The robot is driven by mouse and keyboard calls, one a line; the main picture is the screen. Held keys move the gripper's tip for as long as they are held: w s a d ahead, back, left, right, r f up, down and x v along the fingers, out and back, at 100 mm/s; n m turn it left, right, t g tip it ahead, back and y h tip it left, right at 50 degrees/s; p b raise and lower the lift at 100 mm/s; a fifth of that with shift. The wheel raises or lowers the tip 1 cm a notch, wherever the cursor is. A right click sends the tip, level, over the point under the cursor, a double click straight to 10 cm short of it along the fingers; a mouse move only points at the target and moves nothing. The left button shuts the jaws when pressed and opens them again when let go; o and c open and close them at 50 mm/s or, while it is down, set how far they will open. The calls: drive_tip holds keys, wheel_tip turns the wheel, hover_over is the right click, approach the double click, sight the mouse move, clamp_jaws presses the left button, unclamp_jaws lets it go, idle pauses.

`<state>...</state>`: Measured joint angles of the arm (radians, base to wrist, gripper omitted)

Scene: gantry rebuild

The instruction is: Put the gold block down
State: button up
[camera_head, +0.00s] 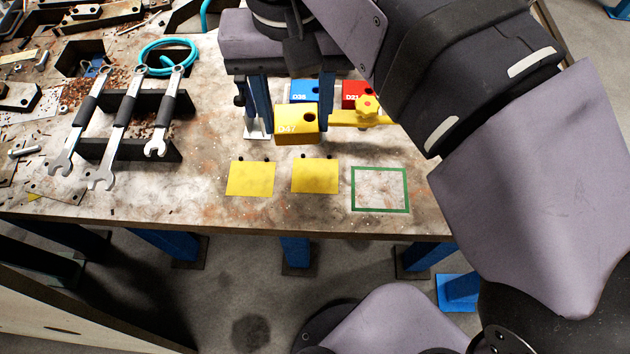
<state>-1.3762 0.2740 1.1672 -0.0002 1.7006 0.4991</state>
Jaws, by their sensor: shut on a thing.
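The gold block (290,138), marked D47 and with a dark hole in its top, is held in my gripper (293,115). My gripper comes down from the top of the picture and is shut on the block. One blue finger shows to the left of the block; the other is partly hidden behind it. The block seems to be above the table (215,120), behind two yellow squares (250,178) (315,175). Its exact height is hard to tell. A green square outline (380,211) lies to the right of the yellow squares.
A blue block (301,86) marked D36 and a red block (352,88) marked D21 stand behind the gold block. A yellow star knob (367,106) is at its right. Wrenches (128,120) lie on dark racks at left. The table's front edge (200,228) is near the squares.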

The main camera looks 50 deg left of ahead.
sight(315, 130)
drive_tip(key=d+b, duration=0.2)
drive_tip(key=b, duration=0.1)
drive_tip(key=shift+w+f+m, duration=0.2)
drive_tip(key=shift+w+m, duration=0.05)
drive_tip(key=shift+m, duration=0.15)
drive_tip(key=shift+d+r+b, duration=0.3)
drive_tip(key=shift+d+b, duration=0.3)
drive_tip(key=shift+b, duration=0.2)
drive_tip(key=shift+f+b, duration=2.6)
drive_tip(key=shift+f, duration=2.4)
drive_tip(key=shift+f, duration=0.2)
drive_tip(key=o, duration=1.1)
drive_tip(key=shift+o, duration=0.2)
drive_tip(key=shift+r, duration=0.1)
wheel_tip(315, 130, up, 12)
drive_tip(key=p, duration=0.6)
drive_tip(key=shift+r, duration=0.1)
